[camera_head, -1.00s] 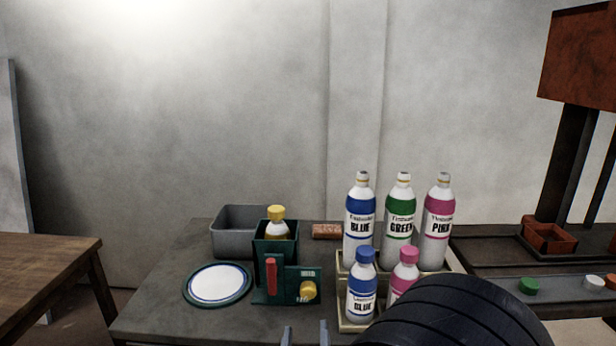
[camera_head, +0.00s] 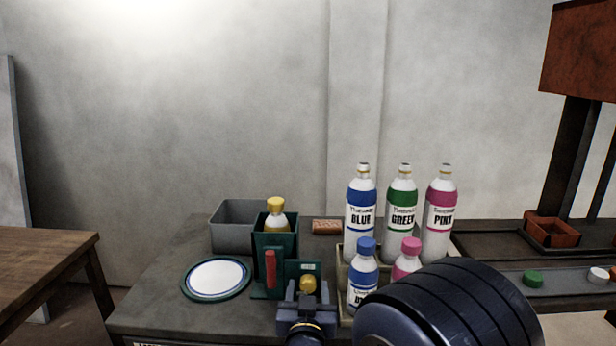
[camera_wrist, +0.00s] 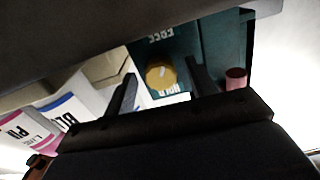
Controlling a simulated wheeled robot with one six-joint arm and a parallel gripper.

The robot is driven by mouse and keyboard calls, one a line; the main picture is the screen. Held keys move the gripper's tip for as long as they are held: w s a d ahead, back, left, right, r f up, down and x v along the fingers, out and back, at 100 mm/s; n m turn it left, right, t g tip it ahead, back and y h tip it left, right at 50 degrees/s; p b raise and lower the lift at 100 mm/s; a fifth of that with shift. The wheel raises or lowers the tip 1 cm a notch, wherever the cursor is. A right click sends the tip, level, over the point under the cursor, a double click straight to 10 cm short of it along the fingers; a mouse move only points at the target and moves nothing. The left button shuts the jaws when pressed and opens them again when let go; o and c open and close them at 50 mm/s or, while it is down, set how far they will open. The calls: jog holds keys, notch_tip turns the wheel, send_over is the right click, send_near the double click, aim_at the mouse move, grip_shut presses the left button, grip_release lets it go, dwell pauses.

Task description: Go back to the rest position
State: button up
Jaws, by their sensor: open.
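My gripper (camera_head: 304,290) is at the front of the table in the head view, just in front of the green stand (camera_head: 262,292). Its two fingers are apart with nothing between them. In the wrist view the gripper (camera_wrist: 160,88) is open, and the yellow knob (camera_wrist: 160,74) on the stand shows between and beyond its fingers. In the head view the yellow knob (camera_head: 308,283) is just above the fingers. A yellow-capped bottle (camera_head: 276,221) stands in the stand, and a red handle (camera_head: 270,269) is on its front.
Large blue (camera_head: 360,215), green (camera_head: 401,213) and pink (camera_head: 440,214) bottles stand behind small blue (camera_head: 362,280) and pink (camera_head: 406,263) ones. A grey bin (camera_head: 231,237), plate (camera_head: 216,278) and brick (camera_head: 327,227) are on the table. Coloured caps (camera_head: 533,278) lie right.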

jog(key=m+b, duration=0.2)
jog(key=m, duration=0.2)
jog(key=shift+f+m, duration=0.1)
jog(key=shift+m, duration=0.2)
jog(key=m+b, duration=0.1)
jog(key=m, duration=0.3)
jog(key=shift+b, duration=0.3)
jog(key=s+p, duration=0.1)
jog(key=s, duration=0.8)
jog(key=shift+s+a+m+p, duration=0.25)
jog(key=shift+s+m+p, duration=0.05)
jog(key=shift+p, duration=0.1)
jog(key=shift+w, duration=0.1)
